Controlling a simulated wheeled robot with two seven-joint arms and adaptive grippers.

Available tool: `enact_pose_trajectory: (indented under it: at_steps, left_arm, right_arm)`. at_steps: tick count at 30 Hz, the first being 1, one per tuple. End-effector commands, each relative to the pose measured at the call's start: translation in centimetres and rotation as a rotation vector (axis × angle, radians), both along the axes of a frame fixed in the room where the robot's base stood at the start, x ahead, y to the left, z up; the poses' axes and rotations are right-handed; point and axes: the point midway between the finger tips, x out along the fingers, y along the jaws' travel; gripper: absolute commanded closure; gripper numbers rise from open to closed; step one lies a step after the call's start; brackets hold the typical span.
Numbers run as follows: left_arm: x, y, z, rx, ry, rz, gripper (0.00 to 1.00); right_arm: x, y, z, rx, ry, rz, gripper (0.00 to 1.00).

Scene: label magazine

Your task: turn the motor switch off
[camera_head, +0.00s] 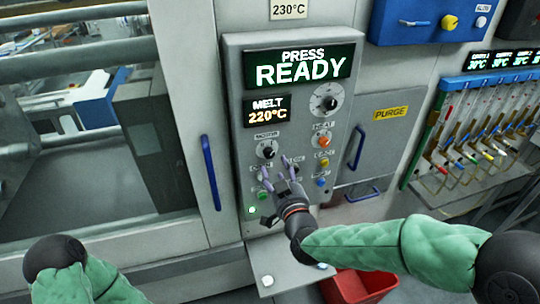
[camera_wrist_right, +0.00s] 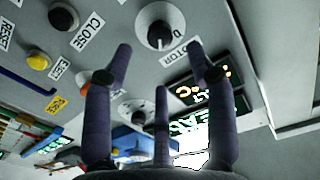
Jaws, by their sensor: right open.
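The motor switch (camera_head: 267,152) is a black knob on a pale round plate under the MOTOR label, below the melt display. It also shows in the right wrist view (camera_wrist_right: 158,32), upper middle, with a white mark on it; I cannot tell its setting for sure. My right gripper (camera_head: 276,168) is open and empty, just below the switch in the head view. In the wrist view its purple fingers (camera_wrist_right: 160,62) point toward the panel, with the switch beyond the tips, apart from them. My left gripper is out of view; only part of my left arm shows.
The control panel (camera_head: 236,120) carries a PRESS READY screen (camera_head: 302,68), a MELT 220°C display (camera_head: 267,110), a larger dial (camera_head: 325,101) and several coloured buttons. Blue handles (camera_head: 210,172) (camera_head: 357,147) stand out at both sides. A red bin (camera_head: 352,286) is below.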

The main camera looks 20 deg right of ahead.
Motion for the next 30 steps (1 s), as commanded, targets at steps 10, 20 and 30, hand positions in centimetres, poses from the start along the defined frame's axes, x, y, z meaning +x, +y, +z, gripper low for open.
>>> enact_pose_trajectory:
  at_steps: [10,20,30]
  left_arm:
    - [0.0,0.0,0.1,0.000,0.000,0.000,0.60]
    - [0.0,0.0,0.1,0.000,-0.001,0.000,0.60]
    - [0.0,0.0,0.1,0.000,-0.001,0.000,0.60]
  right_arm:
    - [5.3,0.0,0.0,0.001,0.001,0.000,0.44]
    - [7.3,0.1,0.0,0.001,0.000,0.000,0.44]
    - [7.3,0.1,0.0,0.000,0.000,0.001,0.69]
